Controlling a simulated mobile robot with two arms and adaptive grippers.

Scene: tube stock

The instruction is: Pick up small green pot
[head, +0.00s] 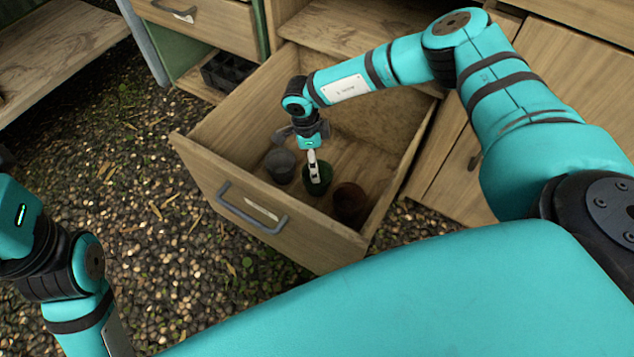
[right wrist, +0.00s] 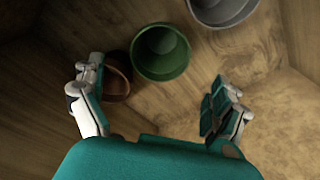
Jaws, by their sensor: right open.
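The small green pot (head: 316,184) stands upright in the open drawer, between a grey pot and a brown pot. In the right wrist view the green pot (right wrist: 160,52) shows its open, empty top, ahead of the fingertips and between their lines. My right gripper (head: 314,168) reaches down into the drawer over the green pot and hides part of it in the head view. In the right wrist view its two fingers (right wrist: 160,85) are spread wide with nothing held between them. My left arm shows at the left edge of the head view; its gripper is out of sight.
The grey pot (head: 281,165) and brown pot (head: 350,204) flank the green one closely; the brown pot (right wrist: 116,75) lies beside my left-hand finger in the wrist view. The wooden drawer's walls (head: 262,225) surround them. A black tray (head: 228,73) sits on a shelf behind.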

